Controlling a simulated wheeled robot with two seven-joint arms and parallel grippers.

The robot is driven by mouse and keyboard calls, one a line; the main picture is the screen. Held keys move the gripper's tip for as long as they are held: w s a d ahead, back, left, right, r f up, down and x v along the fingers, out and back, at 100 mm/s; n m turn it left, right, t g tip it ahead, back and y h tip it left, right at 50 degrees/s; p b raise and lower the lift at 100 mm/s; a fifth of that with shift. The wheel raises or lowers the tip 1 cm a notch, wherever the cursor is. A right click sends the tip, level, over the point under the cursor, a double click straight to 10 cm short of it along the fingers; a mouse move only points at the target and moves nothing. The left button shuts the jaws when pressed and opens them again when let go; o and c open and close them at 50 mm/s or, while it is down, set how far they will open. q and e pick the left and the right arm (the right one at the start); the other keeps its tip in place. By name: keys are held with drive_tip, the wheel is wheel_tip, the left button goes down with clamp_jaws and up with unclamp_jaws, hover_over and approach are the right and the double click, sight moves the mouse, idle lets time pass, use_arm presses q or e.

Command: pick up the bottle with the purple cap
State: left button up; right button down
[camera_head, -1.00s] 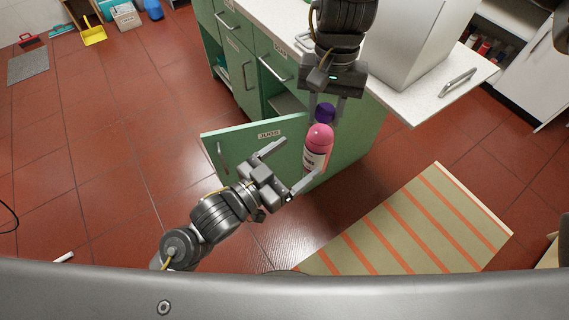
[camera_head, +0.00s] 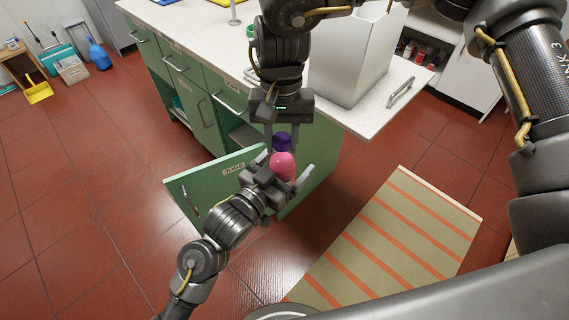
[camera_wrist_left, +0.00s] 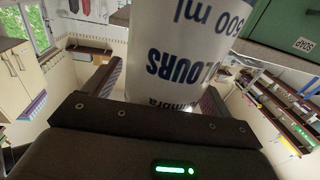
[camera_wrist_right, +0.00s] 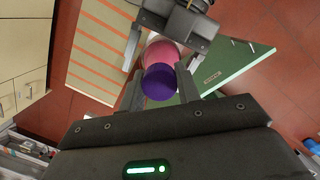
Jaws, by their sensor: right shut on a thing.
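The bottle has a purple cap (camera_head: 281,142) and a pink rounded shoulder (camera_head: 283,166). My right gripper (camera_head: 283,136) comes down from above and is shut on the bottle at its cap end. The right wrist view shows the purple cap (camera_wrist_right: 159,82) between the fingers, with pink beyond it. My left gripper (camera_head: 284,166) is open, with its fingers on either side of the bottle's body. The left wrist view shows the white printed body (camera_wrist_left: 178,55) of the bottle close up between the fingers. Its lower part is hidden in the head view.
An open green cabinet door (camera_head: 210,184) stands right beside the left gripper. A white counter (camera_head: 205,45) with green drawers lies behind, with a large white box (camera_head: 350,60) on it. A striped mat (camera_head: 395,235) lies on the red tiled floor at the right.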

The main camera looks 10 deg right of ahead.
use_arm(q)
drive_tip(key=c, duration=1.2)
drive_tip(key=shift+c, duration=0.7)
use_arm(e)
drive_tip(key=c, duration=0.9)
unclamp_jaws()
